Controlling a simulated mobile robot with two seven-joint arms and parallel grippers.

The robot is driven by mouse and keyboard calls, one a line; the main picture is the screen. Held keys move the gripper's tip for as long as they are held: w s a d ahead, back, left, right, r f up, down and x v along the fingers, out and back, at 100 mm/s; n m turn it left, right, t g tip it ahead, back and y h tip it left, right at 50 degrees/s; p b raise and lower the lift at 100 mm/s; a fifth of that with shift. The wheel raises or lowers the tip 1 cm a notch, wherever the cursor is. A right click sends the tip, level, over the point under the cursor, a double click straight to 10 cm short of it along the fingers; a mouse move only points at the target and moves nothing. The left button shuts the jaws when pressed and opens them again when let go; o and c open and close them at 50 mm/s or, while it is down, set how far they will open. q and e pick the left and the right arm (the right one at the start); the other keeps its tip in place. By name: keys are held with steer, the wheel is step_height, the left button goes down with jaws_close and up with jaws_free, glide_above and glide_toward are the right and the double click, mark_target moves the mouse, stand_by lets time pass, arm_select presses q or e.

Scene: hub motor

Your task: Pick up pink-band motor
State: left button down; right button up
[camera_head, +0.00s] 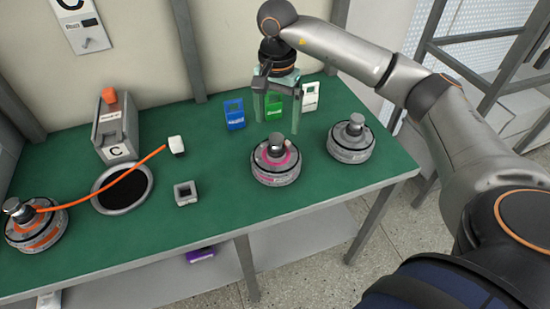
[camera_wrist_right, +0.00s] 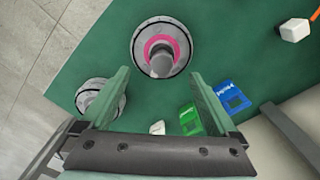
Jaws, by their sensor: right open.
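The pink-band motor (camera_head: 275,164) is a round grey hub with a pink ring and an upright metal shaft. It stands on the green table, right of the middle in the head view. In the right wrist view the pink-band motor (camera_wrist_right: 161,48) lies beyond the fingertips. My right gripper (camera_head: 276,120) points down with its green fingers apart, above and behind the motor. In the wrist view my right gripper (camera_wrist_right: 163,88) has nothing between its fingers, and neither finger touches the motor. My left gripper is not in view.
A plain grey motor (camera_head: 350,140) stands to the right. Blue (camera_head: 234,114), green (camera_head: 273,107) and white (camera_head: 310,97) tags stand at the back. An orange-band motor (camera_head: 36,227), a black round pad (camera_head: 123,190) and a small grey block (camera_head: 186,194) are leftward. The table front (camera_head: 250,212) is clear.

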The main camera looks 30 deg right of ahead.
mark_target(276, 136)
steer(key=f, duration=0.9)
steer(key=shift+w+f+p, duration=0.25)
steer(key=shift+p, duration=0.15)
jaws_close()
stand_by(0.3)
steer(key=shift+w+r, duration=0.1)
steer(key=shift+r, duration=0.1)
